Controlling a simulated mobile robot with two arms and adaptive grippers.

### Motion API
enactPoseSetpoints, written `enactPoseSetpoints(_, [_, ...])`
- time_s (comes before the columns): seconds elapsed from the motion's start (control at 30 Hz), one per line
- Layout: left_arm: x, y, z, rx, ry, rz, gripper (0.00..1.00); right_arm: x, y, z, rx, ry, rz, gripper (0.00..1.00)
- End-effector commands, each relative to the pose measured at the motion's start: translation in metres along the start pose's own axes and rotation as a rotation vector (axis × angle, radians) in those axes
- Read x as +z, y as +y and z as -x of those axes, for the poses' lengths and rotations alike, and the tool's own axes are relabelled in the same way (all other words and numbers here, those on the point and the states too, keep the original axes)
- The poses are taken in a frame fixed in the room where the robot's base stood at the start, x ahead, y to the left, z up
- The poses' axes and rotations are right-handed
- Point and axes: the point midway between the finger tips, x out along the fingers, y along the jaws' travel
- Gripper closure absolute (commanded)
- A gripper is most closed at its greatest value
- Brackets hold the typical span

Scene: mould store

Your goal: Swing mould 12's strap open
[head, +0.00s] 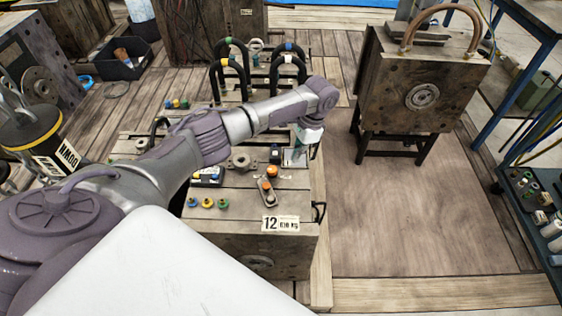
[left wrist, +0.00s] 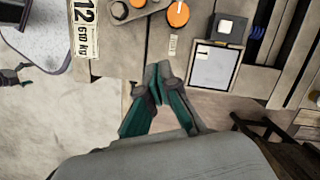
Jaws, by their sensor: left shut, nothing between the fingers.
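Mould 12 (head: 230,250) is a grey block with a white label (head: 280,224) reading 12 and 610 kg on its front edge. Its strap (head: 267,192), a short grey bar with an orange knob at its far end, lies on the top near the right side. In the left wrist view the strap (left wrist: 130,12) is cut off by the top edge, and an orange knob (left wrist: 178,13) shows beside it. My left gripper (head: 300,156) is above the mould's right edge, beyond the strap and apart from it. Its fingertips (left wrist: 158,80) are together and empty. My right gripper is out of view.
Several coloured knobs (head: 207,202) stand on the mould's left front. A framed plate (left wrist: 214,68) and a dark block (left wrist: 228,29) are near the fingers. Black hoops (head: 288,72) rise behind. Another mould (head: 415,85) stands on a stand at right; the floor before it is clear.

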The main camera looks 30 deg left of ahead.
Motion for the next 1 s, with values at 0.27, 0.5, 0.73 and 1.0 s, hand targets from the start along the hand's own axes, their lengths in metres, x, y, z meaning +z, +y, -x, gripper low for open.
enactPoseSetpoints(0.27, [0.001,0.001,-0.041,0.002,-0.004,0.001,1.0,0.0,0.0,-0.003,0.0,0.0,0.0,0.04])
enactPoseSetpoints(0.5, [0.001,0.0,-0.093,0.001,-0.004,0.001,1.0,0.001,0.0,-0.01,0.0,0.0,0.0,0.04])
enactPoseSetpoints(0.73, [0.029,-0.001,-0.104,0.0,-0.002,0.001,1.0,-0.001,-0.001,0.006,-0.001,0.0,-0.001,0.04])
enactPoseSetpoints(1.0, [0.04,0.0,-0.109,0.001,0.0,-0.001,1.0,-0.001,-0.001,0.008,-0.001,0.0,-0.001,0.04])
